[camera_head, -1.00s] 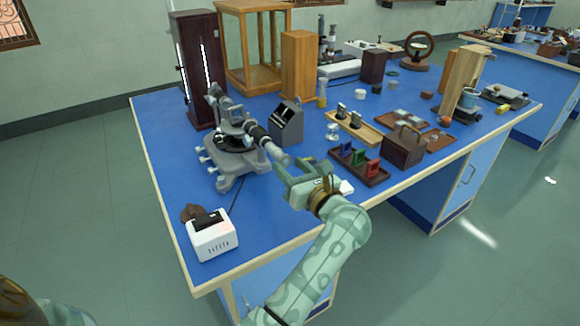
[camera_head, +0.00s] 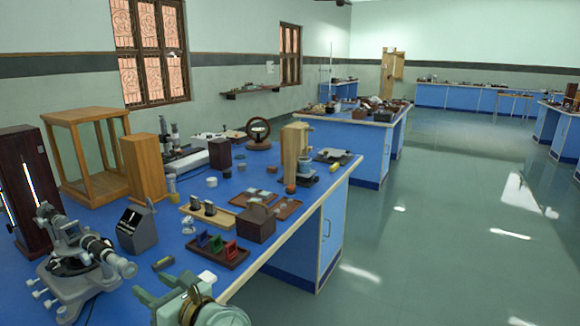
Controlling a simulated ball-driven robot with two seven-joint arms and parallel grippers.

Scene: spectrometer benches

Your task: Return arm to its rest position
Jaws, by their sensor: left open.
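My left gripper (camera_head: 160,296) shows at the bottom of the head view, pale green, with its jaws apart and nothing seen between them. It is by the front edge of the blue bench (camera_head: 282,236). The grey spectrometer (camera_head: 80,262) stands on the bench to the left of the gripper. A small white block (camera_head: 207,277) shows just behind the gripper. Most of the left arm is below the picture. My right gripper is not in view.
A dark tray with coloured holders (camera_head: 217,250) and a brown box (camera_head: 256,224) stand behind the gripper. A grey box (camera_head: 136,230) stands behind the spectrometer. A second blue bench (camera_head: 352,140) is farther back. Open floor (camera_head: 440,230) lies to the right.

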